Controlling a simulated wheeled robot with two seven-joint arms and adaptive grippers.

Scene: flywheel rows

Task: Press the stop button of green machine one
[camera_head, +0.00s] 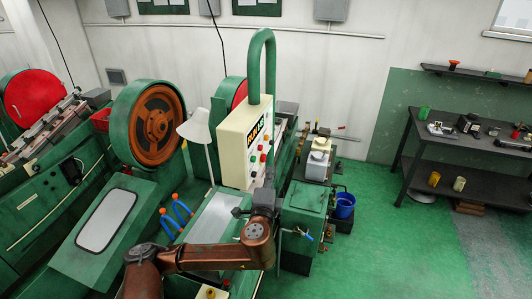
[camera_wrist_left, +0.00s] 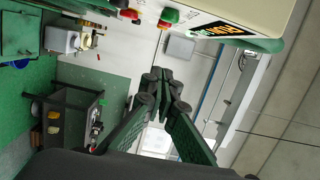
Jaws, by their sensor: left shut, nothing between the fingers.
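The cream control panel (camera_head: 234,142) hangs from a green curved pipe (camera_head: 262,50) over the green machine (camera_head: 215,225). Small red and green buttons sit on its right-hand face. In the left wrist view, a red button (camera_wrist_left: 170,15) and a green one (camera_wrist_left: 130,14) stick out from the panel (camera_wrist_left: 220,12) at the top. My left gripper (camera_head: 269,180) is just below the panel's button face in the head view. It also shows in the left wrist view (camera_wrist_left: 158,76), fingers shut and empty, apart from the buttons. Labels are too small to read. My right gripper is out of view.
A green machine with an orange-brown flywheel (camera_head: 156,122) stands to the left. A white lamp shade (camera_head: 196,127) is close to the panel's left. Green floor is clear before the dark workbench (camera_head: 465,150).

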